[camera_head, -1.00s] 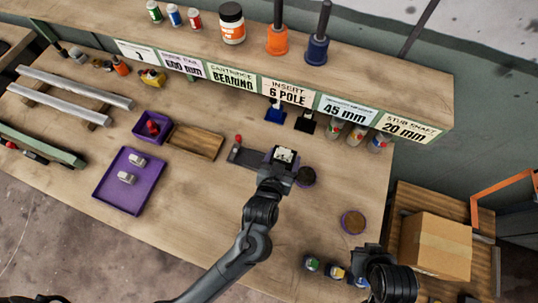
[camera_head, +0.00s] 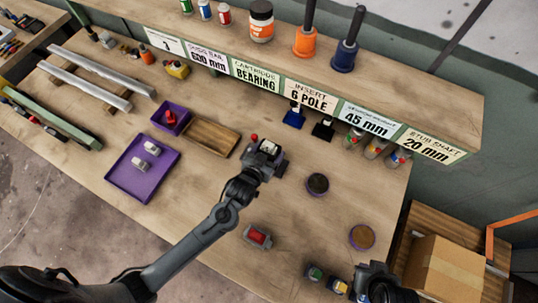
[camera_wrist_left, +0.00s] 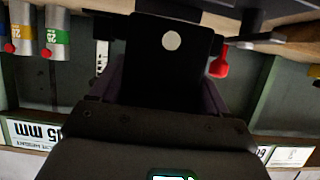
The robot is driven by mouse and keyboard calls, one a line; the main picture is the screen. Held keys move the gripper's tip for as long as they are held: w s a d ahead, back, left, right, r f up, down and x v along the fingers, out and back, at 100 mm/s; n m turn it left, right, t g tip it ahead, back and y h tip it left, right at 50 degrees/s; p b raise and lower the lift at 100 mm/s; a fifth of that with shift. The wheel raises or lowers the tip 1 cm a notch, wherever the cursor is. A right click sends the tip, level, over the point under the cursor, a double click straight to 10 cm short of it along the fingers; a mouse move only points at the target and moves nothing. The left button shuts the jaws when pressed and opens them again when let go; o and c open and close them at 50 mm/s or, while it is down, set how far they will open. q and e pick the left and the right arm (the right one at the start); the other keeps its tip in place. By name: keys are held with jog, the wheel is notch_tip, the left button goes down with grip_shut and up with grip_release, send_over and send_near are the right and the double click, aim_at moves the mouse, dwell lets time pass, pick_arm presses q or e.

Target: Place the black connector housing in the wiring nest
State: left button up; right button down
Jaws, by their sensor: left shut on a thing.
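My left gripper (camera_head: 268,150) is over the grey fixture plate with a red knob (camera_head: 254,138), which I take to be the wiring nest. It is shut on a black block with a white dot (camera_wrist_left: 165,50), which I take to be the connector housing. In the left wrist view the block is between the purple-edged fingers. The red knob (camera_wrist_left: 218,62) is just right of it. The gripper covers most of the plate, so I cannot tell whether the block touches it. My right gripper (camera_head: 375,272) is at the bottom right, its jaws unclear.
A blue piece (camera_head: 294,117) and another black piece (camera_head: 323,129) stand under the shelf. A wooden tray (camera_head: 212,135) and purple trays (camera_head: 142,190) are to the left. A dark round dish (camera_head: 318,184) is to the right; a grey-red item (camera_head: 257,236) is nearer.

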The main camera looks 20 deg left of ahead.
pick_arm(q)
jog(key=shift+f, duration=1.2)
jog(key=shift+f, duration=0.2)
jog(key=o, duration=1.2)
jog(key=shift+o, duration=0.2)
